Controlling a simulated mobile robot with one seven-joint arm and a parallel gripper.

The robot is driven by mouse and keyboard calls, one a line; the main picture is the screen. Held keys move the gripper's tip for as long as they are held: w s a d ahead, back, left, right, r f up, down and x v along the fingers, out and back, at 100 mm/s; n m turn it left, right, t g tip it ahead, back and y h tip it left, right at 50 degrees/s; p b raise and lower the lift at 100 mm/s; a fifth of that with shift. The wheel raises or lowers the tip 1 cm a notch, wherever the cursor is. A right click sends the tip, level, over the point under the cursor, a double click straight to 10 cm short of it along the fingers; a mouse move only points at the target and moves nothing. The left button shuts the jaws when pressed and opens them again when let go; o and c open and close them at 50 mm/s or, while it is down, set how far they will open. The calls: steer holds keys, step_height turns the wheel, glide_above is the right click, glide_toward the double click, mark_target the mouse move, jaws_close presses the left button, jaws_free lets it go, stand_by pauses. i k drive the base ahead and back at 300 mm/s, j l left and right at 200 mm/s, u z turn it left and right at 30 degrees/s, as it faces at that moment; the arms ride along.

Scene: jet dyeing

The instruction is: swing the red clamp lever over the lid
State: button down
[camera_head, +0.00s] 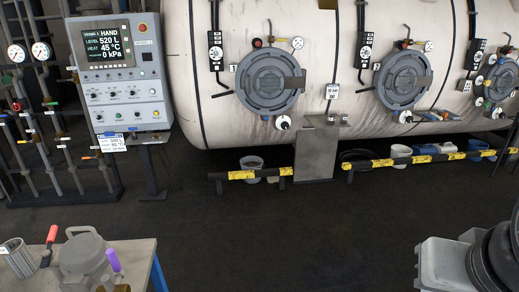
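The red clamp lever (51,235) stands roughly upright on a bench at the lower left, its red grip at the top. It is beside the left edge of a grey metal pot with a lid (84,243), and does not lie across it. A purple handle (113,261) sticks up at the pot's right side. The large grey and black parts at the lower right appear to be my own arm; my gripper is not in view.
A perforated metal basket (17,257) stands left of the lever on the bench (140,254). Behind are a control panel (121,75), gauge pipes and a large vessel (330,60) with round doors. A yellow-black rail (247,174) runs before it. The dark floor between is clear.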

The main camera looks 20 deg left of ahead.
mark_target(46, 255)
steer(key=i+u, duration=0.7)
steer(key=u, duration=0.2)
steer(key=i+l+u, duration=0.2)
steer(key=u, duration=0.25)
steer(key=i+j+u, duration=0.1)
steer(key=i+u, duration=0.2)
steer(key=u, duration=0.2)
steer(key=i+u, duration=0.45)
steer(key=i+l+u, duration=0.15)
steer(key=u, duration=0.35)
